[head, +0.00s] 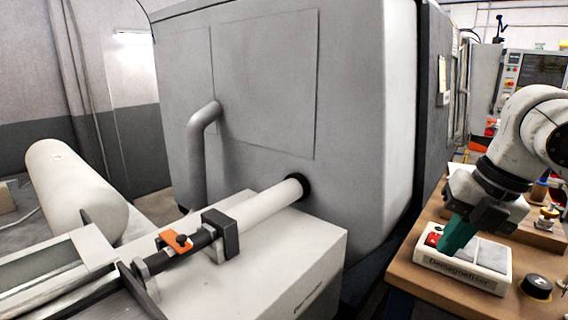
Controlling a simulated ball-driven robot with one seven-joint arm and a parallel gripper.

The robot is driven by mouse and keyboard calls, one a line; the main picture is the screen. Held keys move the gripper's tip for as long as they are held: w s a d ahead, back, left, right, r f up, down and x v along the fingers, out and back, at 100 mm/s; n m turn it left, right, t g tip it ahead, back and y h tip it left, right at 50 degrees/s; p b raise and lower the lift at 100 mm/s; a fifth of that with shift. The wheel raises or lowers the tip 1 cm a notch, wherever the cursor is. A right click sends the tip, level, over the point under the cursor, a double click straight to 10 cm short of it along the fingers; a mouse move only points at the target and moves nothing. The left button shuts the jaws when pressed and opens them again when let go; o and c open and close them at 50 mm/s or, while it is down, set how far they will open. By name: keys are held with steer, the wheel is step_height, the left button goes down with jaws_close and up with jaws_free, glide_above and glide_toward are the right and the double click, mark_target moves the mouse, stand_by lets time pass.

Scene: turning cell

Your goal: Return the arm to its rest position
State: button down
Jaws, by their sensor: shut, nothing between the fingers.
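My arm comes in from the right edge of the head view and is bent downward. My gripper (447,250) has green fingers that point down and to the left. The fingers are together with nothing seen between them. They are over the left part of a white box labelled "Demagnetizer" (463,277), close to its red switch (433,239). I cannot tell whether the fingertips touch the box. Part of the box's top is hidden behind the gripper.
The box stands on a wooden bench (430,290). A black round knob-like item (537,287) is to its right, and small parts (547,218) lie behind. A large grey machine (270,100) fills the middle. A bar feeder (290,260) and white cylinder (75,190) are left.

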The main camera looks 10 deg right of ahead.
steer(key=w+a+f+m+t+y+b, duration=0.2)
steer(key=w+a+f+m+t+y, duration=0.2)
steer(key=a+f+m, duration=0.9)
steer(key=s+a+f+m+g+h, duration=0.1)
steer(key=s+f+m, duration=0.25)
steer(key=f, duration=0.45)
steer(key=s+f+m, duration=0.3)
steer(key=f+m, duration=0.2)
steer(key=f, duration=0.3)
steer(key=s+d+f+m+g+h, duration=0.2)
steer(key=s+f, duration=0.5)
steer(key=s, duration=0.4)
steer(key=s+d+f+m+g+h+b, duration=0.1)
steer(key=s+d+f+m+g+h, duration=0.1)
steer(key=s+d+f+m, duration=0.3)
steer(key=s+f+m+h, duration=0.1)
steer(key=s+f, duration=0.2)
steer(key=s, duration=0.4)
steer(key=shift+s+g, duration=0.25)
steer(key=shift+g, duration=0.15)
steer(key=shift+d+m, duration=0.1)
steer(key=shift+m, duration=0.15)
